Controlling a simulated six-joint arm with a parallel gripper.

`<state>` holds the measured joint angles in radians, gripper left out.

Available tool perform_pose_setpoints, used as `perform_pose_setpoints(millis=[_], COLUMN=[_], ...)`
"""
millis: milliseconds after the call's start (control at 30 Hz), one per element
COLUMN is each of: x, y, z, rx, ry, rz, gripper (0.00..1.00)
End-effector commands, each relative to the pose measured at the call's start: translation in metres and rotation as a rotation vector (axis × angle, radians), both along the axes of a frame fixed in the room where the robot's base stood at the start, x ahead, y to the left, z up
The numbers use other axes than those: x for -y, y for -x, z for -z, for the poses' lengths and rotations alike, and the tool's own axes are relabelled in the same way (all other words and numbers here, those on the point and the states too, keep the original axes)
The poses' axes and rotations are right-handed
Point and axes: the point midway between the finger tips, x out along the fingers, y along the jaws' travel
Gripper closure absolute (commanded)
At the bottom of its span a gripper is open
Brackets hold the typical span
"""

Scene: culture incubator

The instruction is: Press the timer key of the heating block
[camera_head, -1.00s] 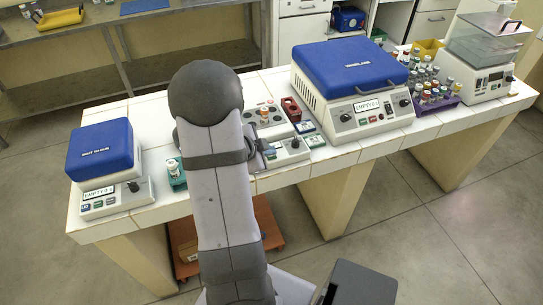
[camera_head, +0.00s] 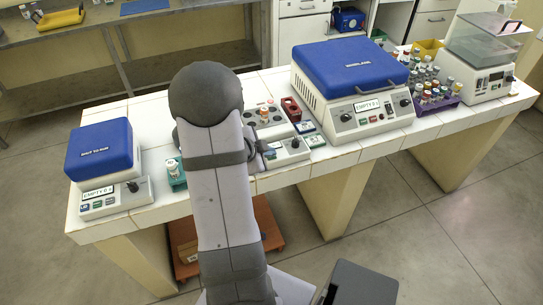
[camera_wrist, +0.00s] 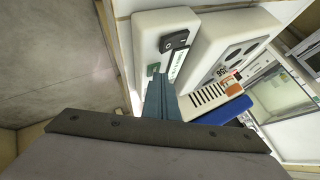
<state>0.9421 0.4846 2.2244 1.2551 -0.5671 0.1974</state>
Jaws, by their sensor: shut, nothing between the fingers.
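The heating block (camera_head: 262,121) is a white unit with round wells, partly hidden behind my arm in the head view.
A blue-lidded centrifuge (camera_head: 350,67) stands right of the block, and a smaller blue-lidded device (camera_head: 100,150) stands at the left end. A teal rack (camera_head: 177,176) is just left of my arm. A red rack (camera_head: 291,108) is beside the block. Purple tube rack (camera_head: 437,105) farther right.

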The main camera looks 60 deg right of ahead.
Motion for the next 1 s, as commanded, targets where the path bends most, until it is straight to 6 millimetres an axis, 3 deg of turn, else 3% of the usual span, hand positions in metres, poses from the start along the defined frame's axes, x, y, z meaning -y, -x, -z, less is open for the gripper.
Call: perform_pose_setpoints(millis=[1000], x=[0.0], y=[0.0], z=[-0.016], rx=[0.0], ry=[-0.001], rz=[0.0], gripper=[1.0])
